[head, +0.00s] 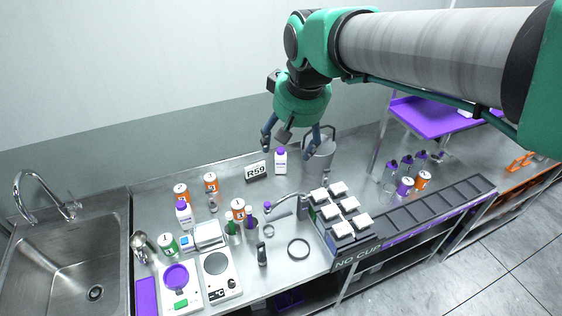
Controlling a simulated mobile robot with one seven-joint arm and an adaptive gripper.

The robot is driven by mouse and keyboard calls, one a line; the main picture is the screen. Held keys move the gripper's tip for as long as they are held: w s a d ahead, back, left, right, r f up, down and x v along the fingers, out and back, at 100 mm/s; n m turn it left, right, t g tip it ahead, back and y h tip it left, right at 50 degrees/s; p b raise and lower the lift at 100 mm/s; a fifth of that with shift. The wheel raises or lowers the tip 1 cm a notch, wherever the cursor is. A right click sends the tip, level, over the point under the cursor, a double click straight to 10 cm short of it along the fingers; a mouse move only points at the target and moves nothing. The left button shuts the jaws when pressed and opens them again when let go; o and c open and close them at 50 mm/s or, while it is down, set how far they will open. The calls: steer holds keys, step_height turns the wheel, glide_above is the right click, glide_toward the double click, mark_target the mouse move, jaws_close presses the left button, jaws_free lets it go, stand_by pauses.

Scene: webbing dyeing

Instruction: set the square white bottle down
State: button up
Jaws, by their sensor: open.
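A square white bottle (280,162) with a purple cap stands upright on the steel counter, near the wall and just right of the black R59 sign. My gripper (289,144) is open and empty above it, its fingers spread. The fingers overlap the space just above the cap; I cannot tell the exact gap in depth. A second white bottle with a purple cap (184,215) stands at the left of the counter, near the orange-labelled jars.
The R59 sign (257,170) and a grey pitcher (318,158) flank the bottle. A rack with white-topped blocks (341,214), two scales (217,277) and several jars fill the front. A sink (62,265) is at left. Bare counter lies in front of the sign.

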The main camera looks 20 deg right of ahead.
steer(key=s+a+f, duration=0.1)
steer(key=s+f, duration=0.1)
steer(key=s, duration=0.6)
steer(key=s+a+f+t, duration=0.1)
steer(key=s+f, duration=0.1)
steer(key=s, duration=0.6)
steer(key=shift+s+a+f, duration=0.15)
steer(key=shift+s+f, duration=0.1)
steer(key=shift+s, duration=0.1)
step_height(320, 180, down, 10)
steer(key=b, duration=1)
steer(key=shift+f, duration=0.25)
steer(key=shift+f+b, duration=0.1)
steer(key=shift+b, duration=0.3)
